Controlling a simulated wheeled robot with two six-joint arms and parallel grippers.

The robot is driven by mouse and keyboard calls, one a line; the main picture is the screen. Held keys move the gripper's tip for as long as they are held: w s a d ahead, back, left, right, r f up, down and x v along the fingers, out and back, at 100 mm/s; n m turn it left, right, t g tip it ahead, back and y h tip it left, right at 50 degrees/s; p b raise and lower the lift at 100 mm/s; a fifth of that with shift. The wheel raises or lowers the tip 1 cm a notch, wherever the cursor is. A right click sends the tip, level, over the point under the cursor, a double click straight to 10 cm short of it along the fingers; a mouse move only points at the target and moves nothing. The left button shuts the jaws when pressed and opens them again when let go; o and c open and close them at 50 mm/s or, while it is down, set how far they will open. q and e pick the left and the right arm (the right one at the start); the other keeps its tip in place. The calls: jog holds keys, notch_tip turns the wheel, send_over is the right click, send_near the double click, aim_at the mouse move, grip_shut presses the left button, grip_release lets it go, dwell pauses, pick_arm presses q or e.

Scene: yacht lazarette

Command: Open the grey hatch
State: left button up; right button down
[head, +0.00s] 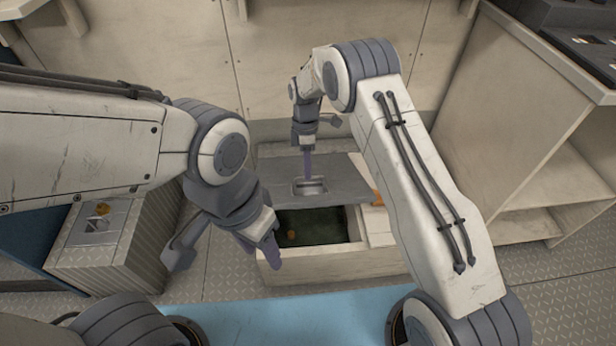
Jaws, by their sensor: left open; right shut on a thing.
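The grey hatch (346,170) is a flat grey panel with a recessed metal handle (311,187) near its front edge. It lies over the back part of a pale floor box (330,268), whose front part is uncovered. I cannot tell whether the panel is tilted up or slid back. My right gripper (308,178) reaches down from above and is shut at the handle; its fingertips partly hide the grip. My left gripper (268,248) is open and empty, in front of the box's left front corner as seen from the head.
The dark green opening (325,228) holds a small orange-brown thing. Another orange item (378,198) shows at the hatch's right edge, partly behind my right arm. A pale locker (110,235) stands left, shelves (550,180) stand right, and a blue mat (290,318) lies in front.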

jog(key=w, duration=0.1)
jog(key=w+r, duration=0.1)
jog(key=w+r+p, duration=0.1)
jog(key=shift+w+d, duration=0.2)
jog(key=shift+w, duration=0.1)
jog(key=c, duration=0.9)
grip_release()
jog(key=shift+w+f, duration=0.1)
jog(key=shift+f, duration=0.05)
jog(key=shift+r, duration=0.2)
jog(key=p+v, duration=0.1)
jog(key=v, duration=0.2)
jog(key=p+v, duration=0.1)
jog(key=v, duration=0.2)
jog(key=p+v, duration=0.1)
jog(key=v, duration=0.3)
jog(key=shift+s+a+r, duration=0.15)
jog(key=shift+s+r, duration=0.05)
jog(key=shift+s, duration=0.05)
